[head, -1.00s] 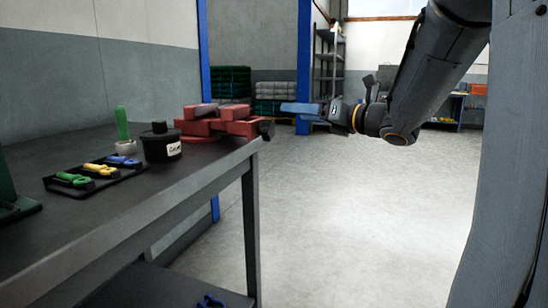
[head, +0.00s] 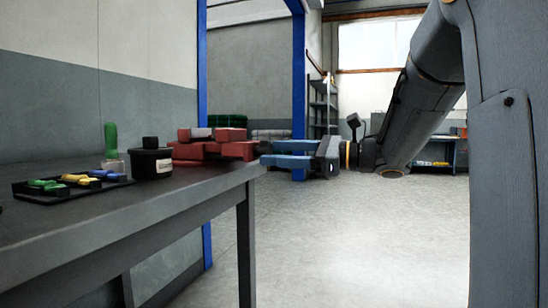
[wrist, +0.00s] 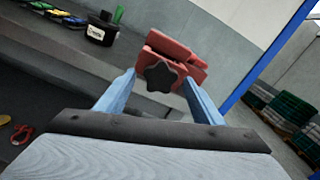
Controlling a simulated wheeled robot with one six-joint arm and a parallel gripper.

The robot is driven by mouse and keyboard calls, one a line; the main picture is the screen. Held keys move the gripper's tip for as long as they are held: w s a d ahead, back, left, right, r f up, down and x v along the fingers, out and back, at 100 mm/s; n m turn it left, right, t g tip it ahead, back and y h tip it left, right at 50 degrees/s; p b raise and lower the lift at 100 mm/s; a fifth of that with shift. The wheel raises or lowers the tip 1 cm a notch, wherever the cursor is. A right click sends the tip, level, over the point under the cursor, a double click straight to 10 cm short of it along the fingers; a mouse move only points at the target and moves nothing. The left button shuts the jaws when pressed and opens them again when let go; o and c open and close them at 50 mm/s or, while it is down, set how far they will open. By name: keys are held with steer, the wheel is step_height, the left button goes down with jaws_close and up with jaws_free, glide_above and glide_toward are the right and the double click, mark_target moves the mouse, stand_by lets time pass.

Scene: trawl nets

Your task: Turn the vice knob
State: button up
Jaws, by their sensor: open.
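The red vice (head: 212,147) sits at the right end of the dark workbench in the head view. In the wrist view the red vice (wrist: 176,47) faces me, and its dark star-shaped knob (wrist: 161,77) points toward me. My gripper (head: 268,153) has blue fingers and is to the right of the vice, pointing left at its knob end. In the wrist view my gripper (wrist: 158,84) is open, with one finger on each side of the knob. I cannot tell whether the fingers touch it.
A black labelled jar (head: 151,162) stands left of the vice. A green-handled tool (head: 111,143) and a black tray (head: 35,193) with coloured clips are farther left. The floor to the right is clear.

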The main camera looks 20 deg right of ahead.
steer(key=shift+w+a, duration=0.4)
steer(key=shift+a, duration=0.15)
steer(key=c, duration=1)
steer(key=shift+c, duration=0.2)
steer(key=shift+m, duration=0.4)
